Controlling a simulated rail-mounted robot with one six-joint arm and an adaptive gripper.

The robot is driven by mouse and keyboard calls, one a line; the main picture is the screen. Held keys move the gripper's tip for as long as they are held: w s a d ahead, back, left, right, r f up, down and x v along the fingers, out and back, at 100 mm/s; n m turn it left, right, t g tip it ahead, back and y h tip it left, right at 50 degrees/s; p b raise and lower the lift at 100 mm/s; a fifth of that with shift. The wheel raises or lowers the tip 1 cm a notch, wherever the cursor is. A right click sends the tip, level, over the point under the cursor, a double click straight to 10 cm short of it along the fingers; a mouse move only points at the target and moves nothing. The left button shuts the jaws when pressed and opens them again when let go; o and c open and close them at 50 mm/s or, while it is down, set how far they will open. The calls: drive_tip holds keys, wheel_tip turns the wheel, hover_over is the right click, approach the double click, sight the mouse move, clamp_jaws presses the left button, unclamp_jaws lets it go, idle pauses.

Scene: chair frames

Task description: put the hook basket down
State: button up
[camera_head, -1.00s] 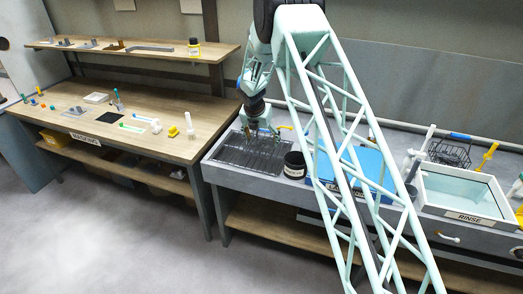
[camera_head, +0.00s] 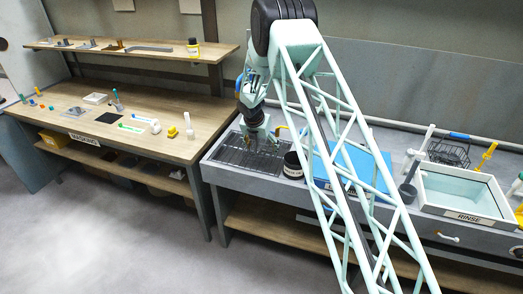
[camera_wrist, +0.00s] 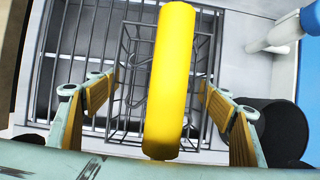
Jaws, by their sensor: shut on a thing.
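The hook basket (camera_wrist: 131,62) is a dark wire basket with a thick yellow handle (camera_wrist: 170,75), seen from above in the wrist view. My gripper (camera_wrist: 160,84) is shut on the handle, with a finger on each side. The basket hangs below the fingers, over a slatted drain rack (camera_wrist: 75,40). In the head view my gripper (camera_head: 257,130) is low over the drain rack (camera_head: 238,156) at the left end of the grey bench. The basket is hard to make out there, and I cannot tell whether it touches the rack.
A black pot (camera_head: 293,166) stands just right of the rack; it also shows in the wrist view (camera_wrist: 283,132). A blue lid or tray (camera_head: 355,165) lies beyond it. A rinse tank (camera_head: 462,188) and a blue-handled wire basket (camera_head: 449,153) are further right. A wooden masking table (camera_head: 175,150) adjoins left.

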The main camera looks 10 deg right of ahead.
drive_tip(key=shift+f, duration=0.35)
drive_tip(key=shift+f, duration=0.1)
drive_tip(key=o, duration=1.1)
drive_tip(key=shift+v, duration=5.65)
drive_tip(key=shift+s+a+r, duration=0.15)
drive_tip(key=shift+r, duration=0.2)
drive_tip(key=shift+r, duration=0.1)
